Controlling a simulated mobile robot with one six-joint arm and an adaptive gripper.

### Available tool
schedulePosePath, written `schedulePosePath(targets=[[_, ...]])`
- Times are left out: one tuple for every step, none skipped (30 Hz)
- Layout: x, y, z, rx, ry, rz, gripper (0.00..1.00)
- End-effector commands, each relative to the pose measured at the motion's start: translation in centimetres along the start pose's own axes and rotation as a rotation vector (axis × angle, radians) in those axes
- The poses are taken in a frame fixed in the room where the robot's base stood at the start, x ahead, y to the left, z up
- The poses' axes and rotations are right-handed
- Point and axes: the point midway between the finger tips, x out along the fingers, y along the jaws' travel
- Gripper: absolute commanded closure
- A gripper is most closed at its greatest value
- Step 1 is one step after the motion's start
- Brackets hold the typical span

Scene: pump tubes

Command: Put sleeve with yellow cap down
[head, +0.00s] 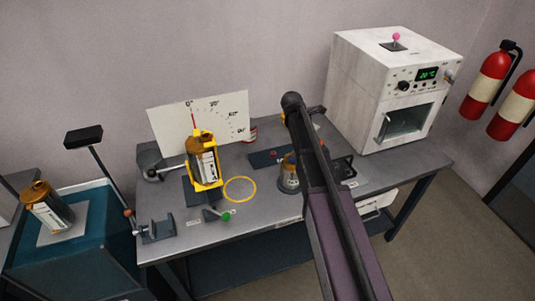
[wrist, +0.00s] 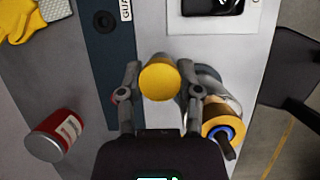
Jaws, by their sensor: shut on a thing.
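The sleeve with the yellow cap (wrist: 158,80) is between the two fingers of my gripper (wrist: 157,92) in the wrist view. I see it nearly end-on, so its body below the cap is mostly hidden. My gripper is shut on it. How high the sleeve is above the surface cannot be told.
A container with an orange-yellow top and blue ring (wrist: 222,128) stands close to the right finger. A red can (wrist: 55,135) lies left. On the bench (head: 260,215) are a bottle in a yellow holder (head: 203,160) and a bare yellow ring (head: 240,189). A white oven (head: 365,90) stands right.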

Motion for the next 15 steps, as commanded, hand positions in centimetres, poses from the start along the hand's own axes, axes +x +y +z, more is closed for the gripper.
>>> schedulePosePath(targets=[[-1.0, 0.0, 0.4, 0.000, 0.000, 0.000, 1.00], [-1.4, 0.0, 0.6, 0.000, 0.000, 0.000, 1.00], [-1.9, 0.0, 0.8, 0.000, 0.000, 0.000, 1.00], [-2.3, 0.0, 1.0, 0.000, 0.000, 0.000, 1.00], [-2.7, 0.0, 1.1, 0.000, 0.000, 0.000, 1.00], [-3.3, 0.0, 1.4, 0.000, 0.000, 0.000, 1.00], [-3.8, 0.0, 1.6, 0.000, 0.000, 0.000, 1.00], [-4.3, 0.0, 1.8, 0.000, 0.000, 0.000, 1.00], [-4.9, 0.0, 2.0, 0.000, 0.000, 0.000, 1.00], [-5.4, 0.0, 2.2, 0.000, 0.000, 0.000, 1.00], [-5.8, 0.0, 2.4, 0.000, 0.000, 0.000, 1.00], [-6.5, 0.0, 2.7, 0.000, 0.000, 0.000, 1.00], [-6.9, 0.0, 2.9, 0.000, 0.000, 0.000, 1.00], [-7.4, 0.0, 3.0, 0.000, 0.000, 0.000, 1.00], [-8.0, 0.0, 3.3, 0.000, 0.000, 0.000, 1.00]])
